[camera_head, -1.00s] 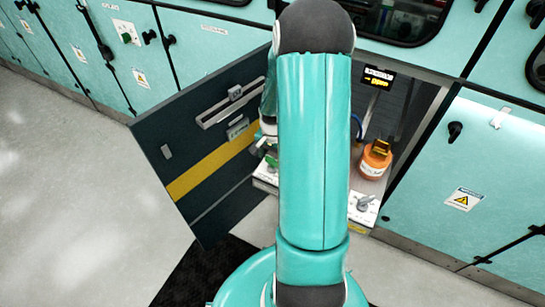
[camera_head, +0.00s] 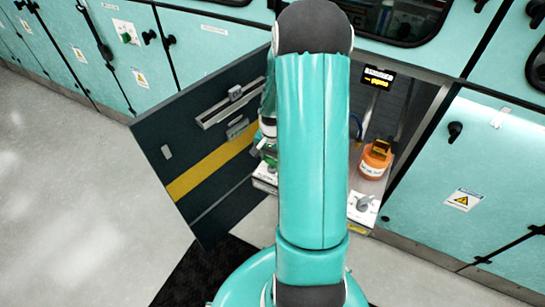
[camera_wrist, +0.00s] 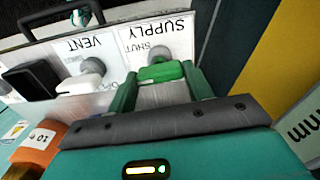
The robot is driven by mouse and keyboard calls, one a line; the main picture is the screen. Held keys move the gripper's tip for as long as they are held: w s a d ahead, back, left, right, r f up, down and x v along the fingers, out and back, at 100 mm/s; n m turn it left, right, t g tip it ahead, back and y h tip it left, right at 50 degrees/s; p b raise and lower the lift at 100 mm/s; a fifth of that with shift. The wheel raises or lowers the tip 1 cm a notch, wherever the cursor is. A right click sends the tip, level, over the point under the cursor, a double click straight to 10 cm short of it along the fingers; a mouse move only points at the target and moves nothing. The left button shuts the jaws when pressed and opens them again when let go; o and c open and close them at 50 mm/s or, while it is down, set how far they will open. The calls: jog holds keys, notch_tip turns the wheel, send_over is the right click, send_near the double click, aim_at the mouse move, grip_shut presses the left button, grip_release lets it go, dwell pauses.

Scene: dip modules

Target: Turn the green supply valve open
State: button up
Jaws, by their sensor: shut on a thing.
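The green supply valve handle (camera_wrist: 161,72) sits on a white panel (camera_wrist: 128,38) marked SUPPLY, upside down in the wrist view. A SHUT mark is beside its round grey base. My gripper (camera_wrist: 160,77) has its two green fingers at either end of the handle and is shut on it. The handle lies nearly crosswise in the wrist view, slightly tilted. In the head view, a bit of green (camera_head: 270,153) shows left of my arm. My arm hides most of the gripper and the panel there.
An orange canister (camera_head: 374,160) stands inside the cabinet. The open dark door (camera_head: 190,130) with a yellow stripe is close on the left. A lit sign (camera_head: 379,77) hangs above.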

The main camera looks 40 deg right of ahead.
jog(key=n, duration=0.4)
jog(key=shift+n, duration=0.3)
jog(key=n, duration=0.9)
jog(key=shift+s, duration=0.1)
jog(key=shift+n, duration=1.8)
jog(key=o, duration=1)
